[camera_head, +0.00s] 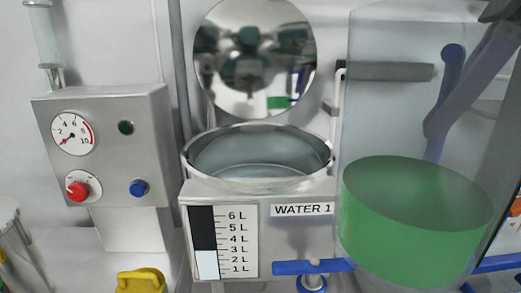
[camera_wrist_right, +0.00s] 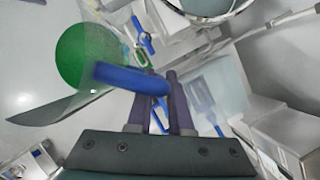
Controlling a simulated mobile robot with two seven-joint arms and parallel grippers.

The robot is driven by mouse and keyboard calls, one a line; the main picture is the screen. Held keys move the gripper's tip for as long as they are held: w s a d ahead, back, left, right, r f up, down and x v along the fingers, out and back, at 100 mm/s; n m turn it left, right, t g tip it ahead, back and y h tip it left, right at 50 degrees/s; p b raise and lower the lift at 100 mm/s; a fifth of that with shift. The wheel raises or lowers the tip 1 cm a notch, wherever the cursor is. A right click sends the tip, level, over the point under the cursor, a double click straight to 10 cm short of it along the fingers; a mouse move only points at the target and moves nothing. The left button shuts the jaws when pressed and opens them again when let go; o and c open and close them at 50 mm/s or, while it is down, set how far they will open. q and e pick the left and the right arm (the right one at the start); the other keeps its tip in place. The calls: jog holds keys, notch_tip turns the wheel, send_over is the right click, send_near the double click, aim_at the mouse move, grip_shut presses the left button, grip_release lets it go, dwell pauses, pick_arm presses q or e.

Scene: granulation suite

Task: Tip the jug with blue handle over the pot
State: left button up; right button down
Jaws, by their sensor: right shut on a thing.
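The jug (camera_head: 410,110) is large and clear, holds green liquid, and is close to the camera at the right of the head view. It looks roughly upright, beside the pot and overlapping its right edge in the picture. In the right wrist view, the jug's blue handle (camera_wrist_right: 128,78) lies between the fingers of my right gripper (camera_wrist_right: 168,85), which is shut on it. The pot (camera_head: 190,163) is a round steel vessel in a housing labelled WATER 1, with its round lid (camera_head: 255,60) raised behind it. Liquid shows inside the pot. My left gripper is not in view.
A level scale (camera_head: 224,242) is on the pot's housing front. A steel box (camera_head: 104,150) with a gauge, red knob and buttons stands at the left. A blue lever valve (camera_head: 313,267) sits below the pot. A yellow object (camera_head: 141,281) is at the bottom left.

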jog(key=w+d+f+m+t+h+b, duration=0.2)
jog(key=w+m+h, duration=0.3)
jog(key=w+m, duration=0.4)
jog(key=m, duration=0.6)
jog(key=shift+w, duration=0.4)
